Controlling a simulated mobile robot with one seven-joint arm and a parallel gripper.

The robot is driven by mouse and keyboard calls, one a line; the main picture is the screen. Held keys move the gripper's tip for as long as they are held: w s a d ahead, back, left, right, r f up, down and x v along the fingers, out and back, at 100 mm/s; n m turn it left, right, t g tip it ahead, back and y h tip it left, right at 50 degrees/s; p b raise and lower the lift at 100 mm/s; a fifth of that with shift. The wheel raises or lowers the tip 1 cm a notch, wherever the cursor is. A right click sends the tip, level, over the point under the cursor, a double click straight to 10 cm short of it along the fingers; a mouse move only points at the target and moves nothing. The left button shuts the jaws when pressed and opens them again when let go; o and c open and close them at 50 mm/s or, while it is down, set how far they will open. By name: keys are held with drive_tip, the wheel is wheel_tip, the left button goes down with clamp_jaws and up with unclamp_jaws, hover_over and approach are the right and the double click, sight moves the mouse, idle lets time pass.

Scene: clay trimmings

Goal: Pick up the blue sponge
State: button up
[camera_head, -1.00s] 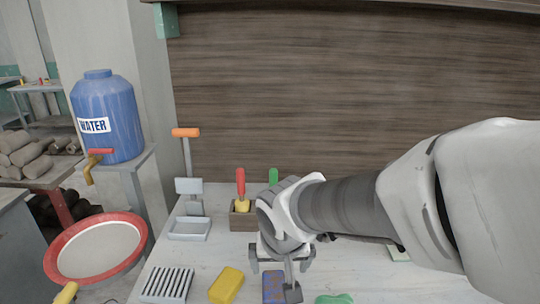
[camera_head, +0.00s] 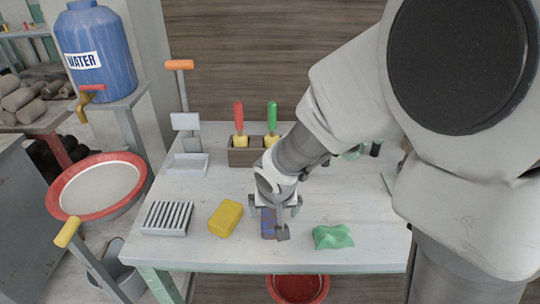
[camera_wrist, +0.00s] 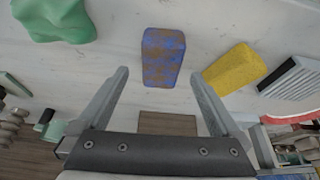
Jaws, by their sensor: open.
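The blue sponge (camera_head: 267,225) lies on the pale worktable near its front edge, partly covered by my gripper in the head view. In the wrist view the sponge (camera_wrist: 163,58) is a blue block with brown clay stains, standing out beyond the fingertips and roughly centred between them. My gripper (camera_head: 274,207) is over the table at the sponge. In the wrist view my gripper (camera_wrist: 160,74) is open, with nothing between its fingers. Contact between fingers and sponge cannot be seen.
A yellow sponge (camera_head: 225,218) lies left of the blue one, a green crumpled cloth (camera_head: 333,237) right. A slatted grey rack (camera_head: 167,218) is further left. A wooden holder (camera_head: 245,157) with red- and green-handled tools stands behind. Bare tabletop lies between them.

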sight(273, 216)
drive_tip(key=shift+w+b+x, duration=0.1)
drive_tip(key=shift+b+x, duration=0.15)
drive_tip(key=shift+x, duration=1.05)
drive_tip(key=shift+w+b+x, duration=0.15)
drive_tip(key=shift+b+x, duration=0.05)
drive_tip(key=shift+x, duration=1.1)
drive_tip(key=shift+a+f+b, duration=0.1)
drive_tip(key=shift+a+b, duration=0.05)
drive_tip(key=shift+b, duration=0.3)
drive_tip(key=c, duration=1.3)
